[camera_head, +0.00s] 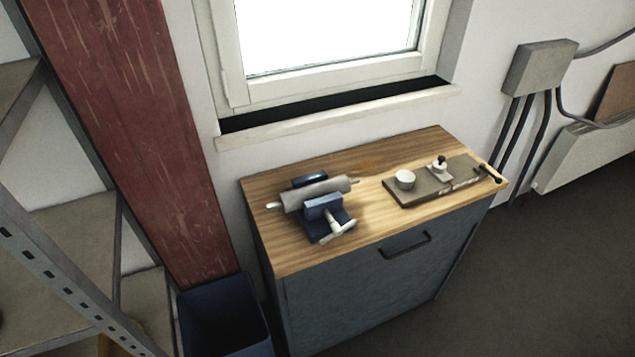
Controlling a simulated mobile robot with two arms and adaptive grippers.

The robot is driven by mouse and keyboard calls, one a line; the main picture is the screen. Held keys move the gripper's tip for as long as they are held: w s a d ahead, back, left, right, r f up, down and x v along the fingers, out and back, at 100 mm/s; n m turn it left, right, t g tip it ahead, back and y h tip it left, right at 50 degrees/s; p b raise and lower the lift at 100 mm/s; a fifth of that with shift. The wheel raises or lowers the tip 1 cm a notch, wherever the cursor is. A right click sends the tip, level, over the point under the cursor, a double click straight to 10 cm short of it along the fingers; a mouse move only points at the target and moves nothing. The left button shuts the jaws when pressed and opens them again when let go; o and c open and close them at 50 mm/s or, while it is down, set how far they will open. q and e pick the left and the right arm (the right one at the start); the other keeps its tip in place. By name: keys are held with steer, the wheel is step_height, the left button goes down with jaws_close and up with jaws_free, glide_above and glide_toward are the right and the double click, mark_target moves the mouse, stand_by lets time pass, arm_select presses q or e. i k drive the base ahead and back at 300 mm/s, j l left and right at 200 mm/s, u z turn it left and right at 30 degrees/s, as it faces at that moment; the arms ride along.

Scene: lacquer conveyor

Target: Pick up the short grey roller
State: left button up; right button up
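The short grey roller (315,193) lies across a blue vise (326,211) on the left part of a wooden cabinet top (365,171). Pale shaft ends stick out at both ends of the roller. The vise has one blue jaw behind the roller and one in front, with a light handle at the front. Whether the jaws press on the roller I cannot tell. Neither of my grippers shows in the head view.
A grey-brown board (430,192) with a white round piece (405,179) and small fittings lies on the right of the top. A dark blue bin (222,317) and metal shelving (60,215) stand at left. A window sill (340,115) is behind. Floor at right is clear.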

mark_target(290, 201)
steer(key=u, duration=3.2)
steer(key=z, duration=3.3)
steer(key=i+l+u, duration=0.15)
steer(key=i+l, duration=0.1)
steer(key=i, duration=0.05)
